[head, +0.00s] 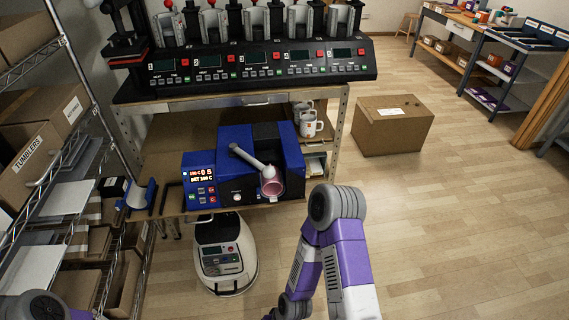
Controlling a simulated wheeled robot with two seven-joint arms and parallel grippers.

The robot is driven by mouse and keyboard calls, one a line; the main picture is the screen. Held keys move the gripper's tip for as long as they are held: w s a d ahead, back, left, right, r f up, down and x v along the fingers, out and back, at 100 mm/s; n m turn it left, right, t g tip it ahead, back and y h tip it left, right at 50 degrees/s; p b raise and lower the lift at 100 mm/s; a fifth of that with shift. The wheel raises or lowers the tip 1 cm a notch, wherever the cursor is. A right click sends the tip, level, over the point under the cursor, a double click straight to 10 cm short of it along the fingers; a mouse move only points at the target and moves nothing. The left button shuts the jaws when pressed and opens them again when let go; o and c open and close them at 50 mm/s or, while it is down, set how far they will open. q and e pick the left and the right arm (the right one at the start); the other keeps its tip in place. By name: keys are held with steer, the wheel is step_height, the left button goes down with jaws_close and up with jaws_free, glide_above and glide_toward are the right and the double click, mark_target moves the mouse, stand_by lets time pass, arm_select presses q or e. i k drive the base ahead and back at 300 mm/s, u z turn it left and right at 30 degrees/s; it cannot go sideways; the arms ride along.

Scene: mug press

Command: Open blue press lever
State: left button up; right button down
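The blue press (204,165) sits on the middle shelf of the bench, near its front edge. Its display is lit at the left of its front. The grey press lever (246,155) slants across the front of the press, from upper left down to the right. Its lower right end is at a pinkish mug (271,189) held at the front of the press. Neither of my grippers is in view. My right arm comes up from the bottom with its elbow in front and right of the press. Only a bit of my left arm shows at the bottom left corner.
A black multi-station press (250,88) stands on the shelf above. White mugs (311,125) stand right of the blue press. A white machine (224,258) is on the floor below. A wire rack with boxes (35,165) is on the left. The floor right is open, with a cardboard box (392,128).

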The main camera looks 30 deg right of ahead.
mark_target(268, 172)
steer(key=z, duration=1.85)
steer(key=i, duration=0.85)
steer(key=u, duration=1.45)
